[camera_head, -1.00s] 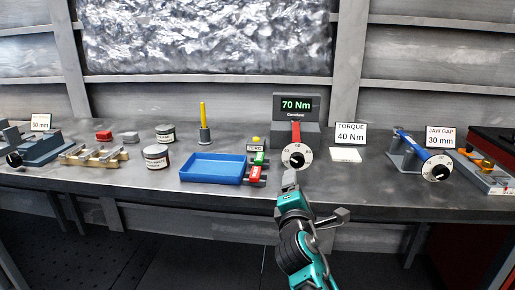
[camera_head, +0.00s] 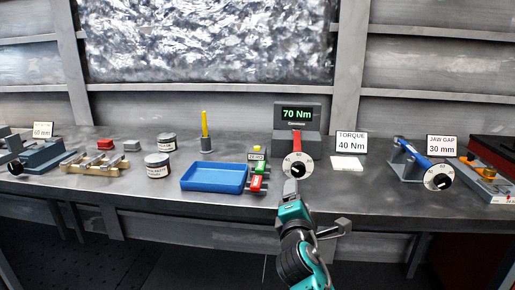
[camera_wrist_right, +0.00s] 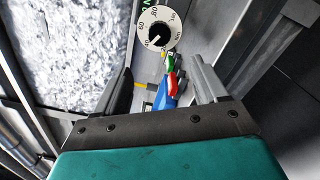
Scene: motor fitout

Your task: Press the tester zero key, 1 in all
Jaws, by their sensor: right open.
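The tester (camera_head: 297,114) stands at the back of the bench, its screen reading 70 Nm. A red-handled wrench with a round white dial (camera_head: 298,166) lies in front of it; the dial also shows in the right wrist view (camera_wrist_right: 157,29). Left of the tester is a small ZERO label (camera_head: 256,157) with a yellow key (camera_head: 257,149) behind it. My right gripper (camera_head: 291,186) is open and empty at the bench's front, just below the dial and right of the key, not touching it. Its two fingers stand apart in the right wrist view (camera_wrist_right: 165,88). My left gripper is not in view.
A green block (camera_head: 260,168) and a red block (camera_head: 257,183) sit in front of the ZERO label. A blue tray (camera_head: 214,178) lies to their left. A TORQUE 40 Nm card (camera_head: 350,143) and a blue-handled tool (camera_head: 412,153) stand to the right.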

